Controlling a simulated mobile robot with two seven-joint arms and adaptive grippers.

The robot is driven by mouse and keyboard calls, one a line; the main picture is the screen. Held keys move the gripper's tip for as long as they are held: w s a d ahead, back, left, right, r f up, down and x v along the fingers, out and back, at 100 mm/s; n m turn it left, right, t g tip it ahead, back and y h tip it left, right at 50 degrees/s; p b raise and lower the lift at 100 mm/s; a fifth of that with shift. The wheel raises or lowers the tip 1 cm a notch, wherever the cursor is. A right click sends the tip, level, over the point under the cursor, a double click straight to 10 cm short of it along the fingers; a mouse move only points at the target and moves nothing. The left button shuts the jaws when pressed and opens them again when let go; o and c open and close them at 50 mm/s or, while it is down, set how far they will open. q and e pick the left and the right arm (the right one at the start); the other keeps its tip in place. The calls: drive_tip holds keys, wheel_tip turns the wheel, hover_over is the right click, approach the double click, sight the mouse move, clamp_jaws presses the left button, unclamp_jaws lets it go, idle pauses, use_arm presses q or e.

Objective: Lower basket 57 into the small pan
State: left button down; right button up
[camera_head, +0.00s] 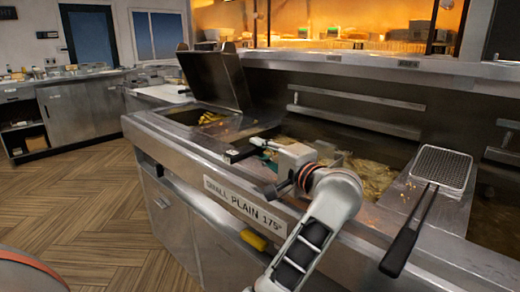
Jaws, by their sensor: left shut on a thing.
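My right gripper is not in view.
A larger pan with fried food (372,176) lies right of the gripper. A wire mesh basket (441,167) with a black handle (400,250) rests on the steel top at right. A metal counter (85,110) stands at the back left, with open wooden floor before it.

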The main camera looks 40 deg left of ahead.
use_arm(q)
drive_tip(key=shift+f, duration=0.1)
drive_tip(key=shift+f+b, duration=0.3)
idle(0.5)
drive_tip(key=c, duration=1.8)
unclamp_jaws()
drive_tip(key=shift+c, duration=0.2)
